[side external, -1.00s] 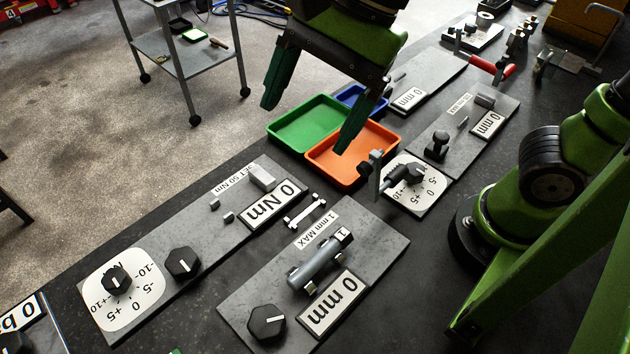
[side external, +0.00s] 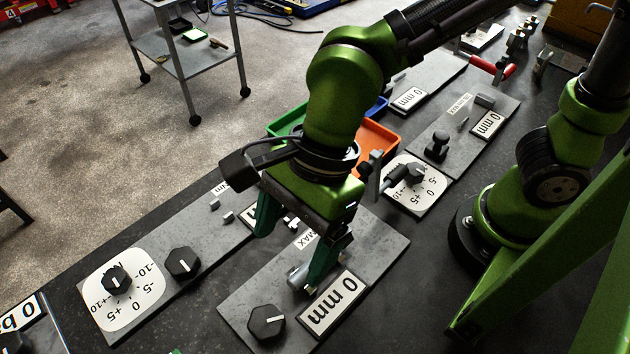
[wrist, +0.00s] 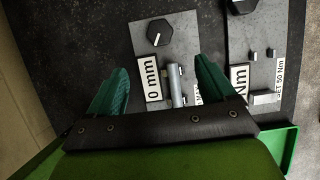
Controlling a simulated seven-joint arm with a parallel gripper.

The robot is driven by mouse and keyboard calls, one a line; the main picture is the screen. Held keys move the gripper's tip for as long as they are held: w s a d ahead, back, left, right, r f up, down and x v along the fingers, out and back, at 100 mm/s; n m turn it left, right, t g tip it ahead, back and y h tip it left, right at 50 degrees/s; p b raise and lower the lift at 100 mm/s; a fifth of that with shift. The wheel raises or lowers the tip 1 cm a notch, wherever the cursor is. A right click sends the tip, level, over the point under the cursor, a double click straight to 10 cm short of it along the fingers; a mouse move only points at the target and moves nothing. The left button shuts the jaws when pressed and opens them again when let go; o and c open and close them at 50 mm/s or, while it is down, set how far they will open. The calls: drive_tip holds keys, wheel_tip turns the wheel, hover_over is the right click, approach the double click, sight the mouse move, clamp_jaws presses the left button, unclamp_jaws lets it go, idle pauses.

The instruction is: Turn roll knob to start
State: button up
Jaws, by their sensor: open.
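No label reading "roll" is legible, so I cannot tell which knob is the roll knob. A black hexagonal knob (side external: 266,322) with a white pointer line sits on the plate with the 0 mm sign; it shows in the wrist view (wrist: 159,33), ahead of my fingertips. A second knob (side external: 116,279) stands on a white dial with numbers, and a third knob (side external: 182,263) sits beside it. My gripper (side external: 292,242) is open and empty, pointing down above the grey cylinder (side external: 298,276); its fingers show in the wrist view (wrist: 162,67).
The 0 mm sign (side external: 332,304) lies beside the cylinder. Another white dial (side external: 418,192) with a lever stands at the right. The orange tray (side external: 378,140) and green tray (side external: 284,124) are partly behind my arm. Small posts stand on the back plate.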

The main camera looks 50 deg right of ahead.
sight(267, 321)
drive_tip(key=x, duration=1.5)
drive_tip(key=shift+a+f, duration=0.15)
drive_tip(key=shift+f, duration=0.05)
drive_tip(key=c, duration=1.1)
drive_tip(key=shift+o, duration=0.2)
